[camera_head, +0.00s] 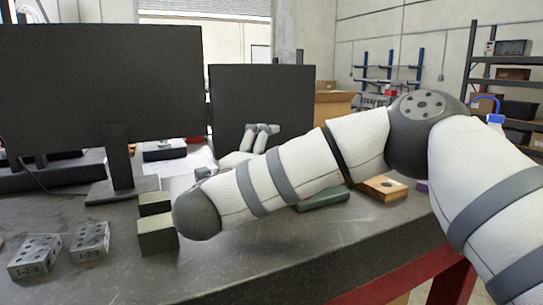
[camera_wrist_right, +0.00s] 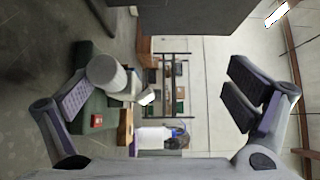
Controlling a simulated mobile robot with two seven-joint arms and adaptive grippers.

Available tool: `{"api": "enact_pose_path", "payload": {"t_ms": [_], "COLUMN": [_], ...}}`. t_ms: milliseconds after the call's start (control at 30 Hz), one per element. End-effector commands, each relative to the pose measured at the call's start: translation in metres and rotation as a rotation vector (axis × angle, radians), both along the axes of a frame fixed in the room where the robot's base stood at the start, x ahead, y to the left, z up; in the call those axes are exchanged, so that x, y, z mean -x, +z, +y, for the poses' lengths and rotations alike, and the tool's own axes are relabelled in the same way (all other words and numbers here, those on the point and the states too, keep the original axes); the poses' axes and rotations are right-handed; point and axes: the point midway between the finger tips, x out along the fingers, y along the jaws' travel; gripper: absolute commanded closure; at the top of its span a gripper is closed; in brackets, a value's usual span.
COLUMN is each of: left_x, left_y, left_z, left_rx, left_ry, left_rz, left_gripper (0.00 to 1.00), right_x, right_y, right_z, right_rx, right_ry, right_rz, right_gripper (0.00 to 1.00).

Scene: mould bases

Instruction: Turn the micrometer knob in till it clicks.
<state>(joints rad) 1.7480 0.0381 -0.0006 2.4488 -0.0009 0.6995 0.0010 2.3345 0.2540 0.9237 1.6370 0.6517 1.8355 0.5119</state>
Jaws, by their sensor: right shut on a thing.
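My right gripper (camera_head: 257,132) shows partly in the head view, behind my own forearm, in front of the second dark screen. In the right wrist view, its two fingers (camera_wrist_right: 160,88) stand on either side of the picture. A pale grey cylinder, which looks like the micrometer knob (camera_wrist_right: 105,72), lies by the left finger's pad. The exact contact is hard to make out. A green block (camera_wrist_right: 92,125) with a small red mark sits beside it; the green block (camera_head: 323,198) also shows partly under my forearm in the head view. My left gripper is out of view.
Two dark screens (camera_head: 100,90) stand at the back of the grey table (camera_head: 270,250). Grey 1-2-3 blocks (camera_head: 35,255) and olive blocks (camera_head: 157,235) lie at the left. An orange-brown block (camera_head: 383,189) lies at the right. The table's front middle is clear.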

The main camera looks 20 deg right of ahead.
Motion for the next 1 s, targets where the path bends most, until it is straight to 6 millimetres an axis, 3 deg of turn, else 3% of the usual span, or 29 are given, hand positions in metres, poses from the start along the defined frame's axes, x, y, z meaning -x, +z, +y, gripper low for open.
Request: {"api": "enact_pose_path", "payload": {"t_ms": [33,167,300,1000], "left_x": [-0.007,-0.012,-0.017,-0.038], "left_y": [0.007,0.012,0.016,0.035], "left_z": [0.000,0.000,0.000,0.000], "left_rx": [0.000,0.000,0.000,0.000], "left_ry": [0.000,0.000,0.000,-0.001], "left_rz": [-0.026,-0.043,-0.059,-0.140], "left_gripper": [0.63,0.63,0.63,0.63], "right_x": [0.006,0.015,0.024,0.068], "right_y": [0.033,0.032,0.027,0.014], "right_z": [0.010,0.019,0.027,0.069], "right_rx": [0.002,-0.001,0.000,0.002], "right_ry": [0.017,0.019,0.017,0.017], "right_rz": [-0.065,-0.065,-0.055,-0.031], "right_gripper": [0.25,0.22,0.58,0.58]}}
